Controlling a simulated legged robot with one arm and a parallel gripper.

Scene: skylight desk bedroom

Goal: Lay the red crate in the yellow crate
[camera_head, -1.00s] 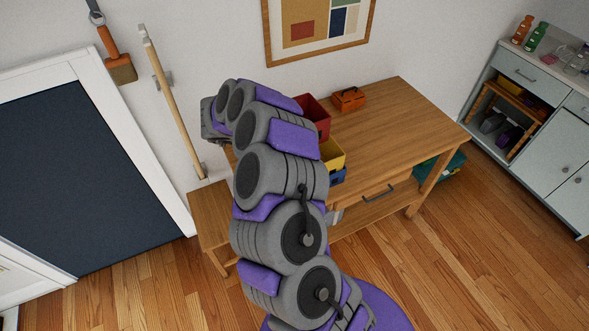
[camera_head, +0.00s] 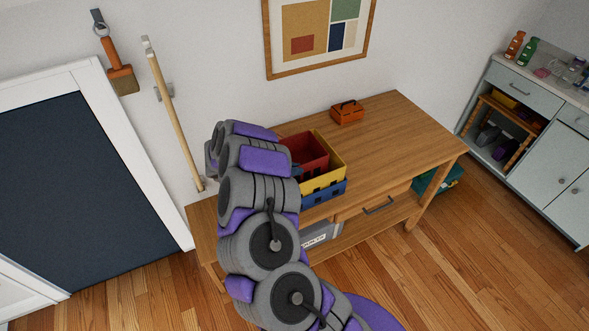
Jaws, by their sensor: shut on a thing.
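The red crate (camera_head: 309,148) is at the desk's left half, within the yellow crate's rim as seen from here. I cannot tell whether it touches the yellow crate's floor. The yellow crate (camera_head: 325,180) stands on a blue crate (camera_head: 325,192) on the wooden desk. My gripper (camera_head: 297,170) shows only as a small dark part at the red crate's left side, shut on it. My arm hides the rest of the gripper and the left sides of the crates.
An orange caddy (camera_head: 347,112) stands behind the crates on the desk (camera_head: 400,135), whose right half is clear. A grey box (camera_head: 318,235) with a label sits below the desk top. A broom handle (camera_head: 172,120) and a brush (camera_head: 121,77) hang on the wall at left.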

